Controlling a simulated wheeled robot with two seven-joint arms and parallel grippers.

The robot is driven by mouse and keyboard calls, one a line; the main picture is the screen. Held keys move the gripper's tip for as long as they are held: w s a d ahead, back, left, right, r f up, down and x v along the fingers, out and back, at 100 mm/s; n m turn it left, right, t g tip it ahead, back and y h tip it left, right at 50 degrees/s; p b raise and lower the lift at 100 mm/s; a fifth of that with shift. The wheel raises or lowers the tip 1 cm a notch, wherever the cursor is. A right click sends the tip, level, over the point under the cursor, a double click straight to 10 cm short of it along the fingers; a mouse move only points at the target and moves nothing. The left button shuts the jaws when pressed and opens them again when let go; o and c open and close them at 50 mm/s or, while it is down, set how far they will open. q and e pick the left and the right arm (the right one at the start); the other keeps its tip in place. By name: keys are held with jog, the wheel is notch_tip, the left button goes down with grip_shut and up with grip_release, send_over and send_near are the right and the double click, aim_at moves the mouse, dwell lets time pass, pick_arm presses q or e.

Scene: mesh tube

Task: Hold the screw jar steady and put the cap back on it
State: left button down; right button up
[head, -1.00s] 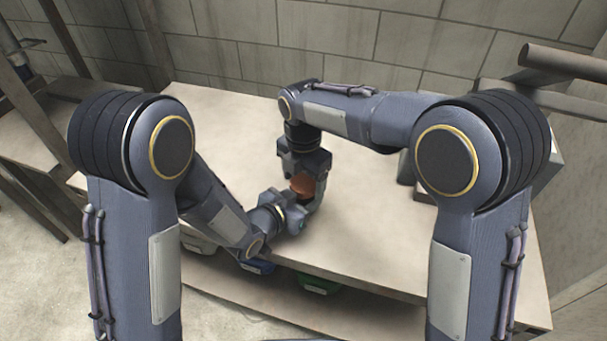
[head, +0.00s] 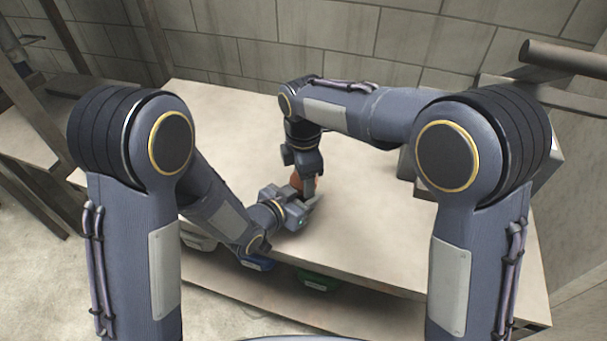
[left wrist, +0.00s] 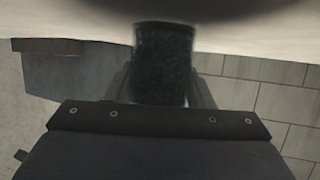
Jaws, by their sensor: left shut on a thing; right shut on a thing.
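A reddish-brown round thing, which looks like the cap (head: 296,181), shows on both sides of a finger of my right gripper (head: 306,187). My right gripper points down and is shut on it. My left gripper (head: 309,205) reaches in from the left, just below and in front. In the left wrist view a dark greenish jar (left wrist: 164,68) stands between the left fingers, which are shut on it. A dark blurred shape lies over the jar's top there. In the head view the jar is hidden by the grippers. I cannot tell whether cap and jar touch.
The pale table (head: 380,235) is mostly clear around the grippers. Grey boxes stand at its right side, partly behind my right arm. A block wall is behind.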

jog(key=o, duration=1.1)
jog(key=shift+r, duration=2.3)
jog(key=shift+c, duration=0.5)
jog(key=shift+s+a+r+n, duration=0.1)
jog(key=shift+a+r+n, duration=0.05)
jog(key=shift+n, duration=0.95)
jog(key=shift+r+n, duration=0.3)
jog(key=shift+n, duration=0.3)
jog(key=shift+r+n, duration=1.3)
jog(key=shift+n, duration=0.3)
jog(key=shift+f, duration=0.15)
